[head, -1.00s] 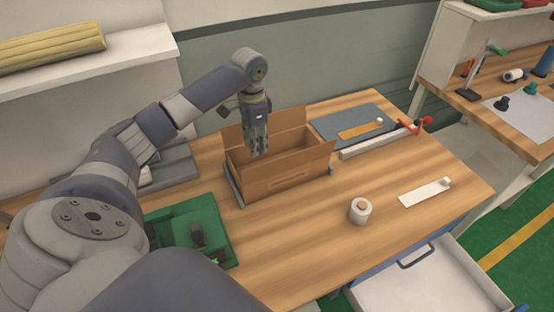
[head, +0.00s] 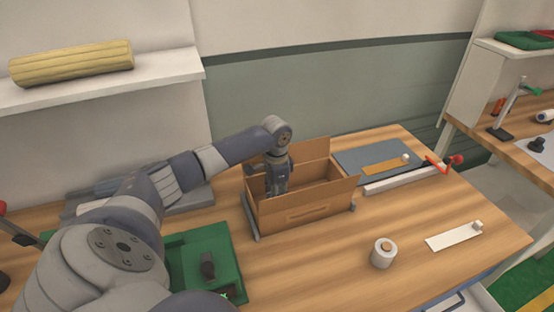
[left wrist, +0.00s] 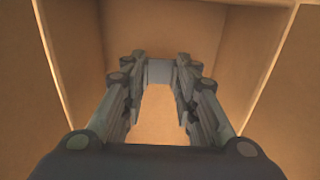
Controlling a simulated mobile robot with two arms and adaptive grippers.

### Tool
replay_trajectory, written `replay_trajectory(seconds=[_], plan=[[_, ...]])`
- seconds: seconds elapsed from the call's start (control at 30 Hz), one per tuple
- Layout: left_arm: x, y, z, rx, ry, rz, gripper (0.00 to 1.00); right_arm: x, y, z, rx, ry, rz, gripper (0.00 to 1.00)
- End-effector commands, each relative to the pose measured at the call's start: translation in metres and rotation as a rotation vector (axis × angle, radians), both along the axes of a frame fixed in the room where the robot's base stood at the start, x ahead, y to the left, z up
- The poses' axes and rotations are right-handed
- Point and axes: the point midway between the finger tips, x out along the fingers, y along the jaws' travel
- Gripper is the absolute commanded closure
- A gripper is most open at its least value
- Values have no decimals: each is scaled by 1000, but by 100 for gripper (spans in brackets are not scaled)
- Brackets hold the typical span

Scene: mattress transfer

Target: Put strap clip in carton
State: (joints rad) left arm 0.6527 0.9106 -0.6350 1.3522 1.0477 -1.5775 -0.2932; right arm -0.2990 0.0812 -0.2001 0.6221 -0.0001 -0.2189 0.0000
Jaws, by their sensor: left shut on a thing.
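The open brown carton (head: 312,211) stands on the wooden table with its flaps up. My left gripper (head: 277,190) points down into the left part of the carton, its fingertips below the rim. In the left wrist view my left gripper (left wrist: 160,75) is shut on a small grey block, which I take to be the strap clip (left wrist: 160,71), between its fingertips. The carton's inner walls (left wrist: 75,45) surround it there. The clip cannot be made out in the head view. My right gripper is not in view.
A green tray (head: 232,255) with dark pieces lies left of the carton. Behind are a blue-grey mat (head: 352,155) and a rail with a red handle (head: 440,166). The front middle tabletop is clear.

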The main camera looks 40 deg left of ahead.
Motion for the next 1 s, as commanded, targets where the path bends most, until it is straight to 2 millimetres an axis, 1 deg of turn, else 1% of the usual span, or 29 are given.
replay_trajectory(seconds=[0.1, 0.2, 0.53, 0.57, 0.6, 0.63, 0.67, 1.0], plan=[[-1, -1, -18, -1, 5, 0, 89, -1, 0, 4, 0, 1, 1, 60], [-1, 0, -28, -1, 3, 0, 89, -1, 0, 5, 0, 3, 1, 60], [0, -1, -32, 0, 1, -1, 89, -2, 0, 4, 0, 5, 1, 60], [0, -1, -32, 0, 1, -1, 70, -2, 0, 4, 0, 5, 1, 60], [0, -1, -32, 0, 1, -1, 61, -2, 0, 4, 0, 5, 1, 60], [0, -1, -32, 0, 1, -1, 54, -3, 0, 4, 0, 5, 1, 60], [0, -1, -32, 0, 1, -1, 52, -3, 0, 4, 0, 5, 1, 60], [0, 0, -30, 0, 1, -1, 52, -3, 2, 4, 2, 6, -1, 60]])
